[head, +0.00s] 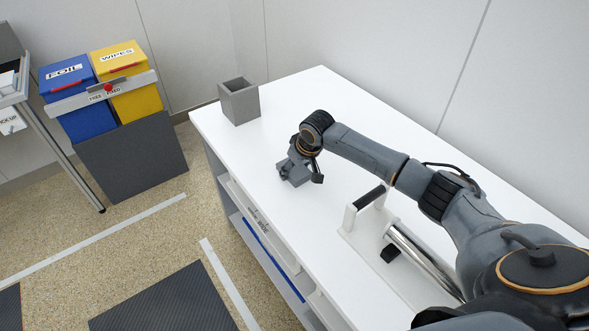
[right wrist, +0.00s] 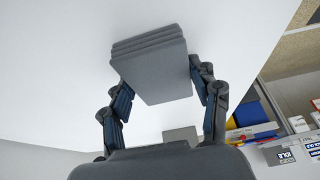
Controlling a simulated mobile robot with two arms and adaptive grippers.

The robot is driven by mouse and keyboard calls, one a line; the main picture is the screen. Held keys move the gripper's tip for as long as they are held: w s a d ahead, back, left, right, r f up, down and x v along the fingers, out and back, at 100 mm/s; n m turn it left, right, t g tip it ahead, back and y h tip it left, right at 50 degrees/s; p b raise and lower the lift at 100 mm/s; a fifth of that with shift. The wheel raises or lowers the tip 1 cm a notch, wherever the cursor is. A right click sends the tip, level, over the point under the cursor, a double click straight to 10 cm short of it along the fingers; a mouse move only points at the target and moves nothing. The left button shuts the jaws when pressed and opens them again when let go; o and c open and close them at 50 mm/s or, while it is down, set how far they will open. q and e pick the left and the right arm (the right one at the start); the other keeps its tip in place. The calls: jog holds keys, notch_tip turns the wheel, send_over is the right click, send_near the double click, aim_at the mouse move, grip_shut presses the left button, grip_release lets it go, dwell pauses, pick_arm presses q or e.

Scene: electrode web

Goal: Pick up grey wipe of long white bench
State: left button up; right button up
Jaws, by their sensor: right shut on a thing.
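The grey wipe (right wrist: 150,68) looks like a folded, layered grey block in the right wrist view. It sits between the two fingers of my right gripper (right wrist: 160,92), which is shut on its sides. In the head view the wipe (head: 291,174) shows partly under my right gripper (head: 299,170), over the long white bench (head: 290,110). The gripper hides part of the wipe, and I cannot tell whether it touches the bench top. My left gripper is not in view.
A grey open-topped box (head: 240,103) stands at the bench's far left corner. A roller fixture with a black handle (head: 370,196) stands on the bench under my right arm. Blue FOIL (head: 75,100) and yellow WIPES (head: 128,80) bins stand beyond, across the floor.

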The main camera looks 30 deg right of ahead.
aim_at(295, 169)
jog(key=shift+r+b, duration=0.2)
jog(key=shift+b, duration=0.25)
notch_tip(295, 169, up, 3)
jog(key=shift+w, duration=0.1)
jog(key=s+r, duration=0.1)
jog(key=r, duration=0.1)
jog(key=s+a+r, duration=0.1)
jog(key=s+r, duration=0.2)
jog(key=shift+s+a+r, duration=0.3)
jog(key=shift+r, duration=0.1)
jog(key=s+a+r, duration=0.3)
jog(key=s+r, duration=0.1)
jog(key=s, duration=0.4)
jog(key=shift+s+a+r+b, duration=0.15)
jog(key=shift+s+b, duration=0.15)
jog(key=shift+s, duration=0.05)
